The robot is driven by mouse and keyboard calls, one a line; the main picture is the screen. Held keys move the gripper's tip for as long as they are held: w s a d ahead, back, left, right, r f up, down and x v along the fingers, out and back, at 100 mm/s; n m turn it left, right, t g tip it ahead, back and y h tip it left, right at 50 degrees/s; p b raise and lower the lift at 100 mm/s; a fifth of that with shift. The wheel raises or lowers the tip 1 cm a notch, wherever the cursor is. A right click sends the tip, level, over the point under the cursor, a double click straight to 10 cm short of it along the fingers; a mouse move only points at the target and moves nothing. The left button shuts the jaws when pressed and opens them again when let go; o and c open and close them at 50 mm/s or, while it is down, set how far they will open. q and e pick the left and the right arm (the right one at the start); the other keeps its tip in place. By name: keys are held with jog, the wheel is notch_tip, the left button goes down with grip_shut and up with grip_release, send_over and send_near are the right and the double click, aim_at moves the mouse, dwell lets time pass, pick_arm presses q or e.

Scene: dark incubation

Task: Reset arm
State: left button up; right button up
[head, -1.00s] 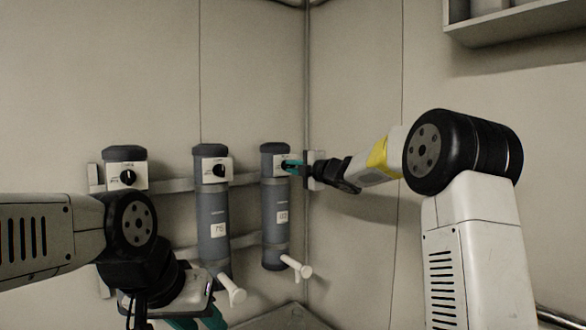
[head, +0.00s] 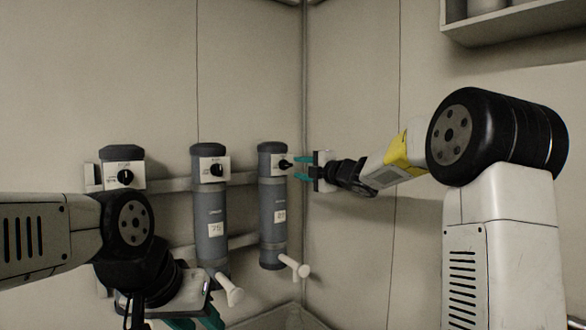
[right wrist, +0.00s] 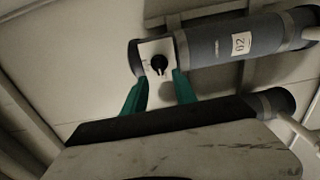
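My right gripper (head: 301,168) is open and empty, with its teal fingers spread, just right of the black knob (head: 284,164) on the right grey canister (head: 272,215). In the right wrist view the open fingers (right wrist: 160,92) stand either side of a line to the knob (right wrist: 158,65), apart from it. My right arm reaches in from the right. My left gripper (head: 195,323) is low at the bottom edge, partly cut off; its teal fingers show apart and I see nothing between them.
A middle canister (head: 211,245) and a left canister (head: 123,153), each with a knob, hang on wall rails (head: 176,185). White nozzles (head: 296,266) stick out below. A wall shelf (head: 500,29) is at upper right. The wall corner is close beside my right gripper.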

jog(key=shift+v, duration=1.2)
jog(key=s+d+f+m+h, duration=0.4)
jog(key=s+d+m+h, duration=0.7)
jog(key=s+m, duration=0.45)
jog(key=s+f+m+g+y, duration=0.1)
jog(key=s+f+m+g, duration=0.1)
jog(key=s+f, duration=0.3)
jog(key=s+a+f+m+g, duration=0.1)
jog(key=s+f+m+g, duration=0.2)
jog(key=s, duration=0.8)
jog(key=s+f+m+g+y, duration=0.1)
jog(key=s+f+m+g, duration=0.2)
jog(key=s+f, duration=0.5)
jog(key=shift+s+a+m+y, duration=0.3)
jog(key=shift+s+a+m, duration=0.15)
jog(key=shift+m, duration=0.2)
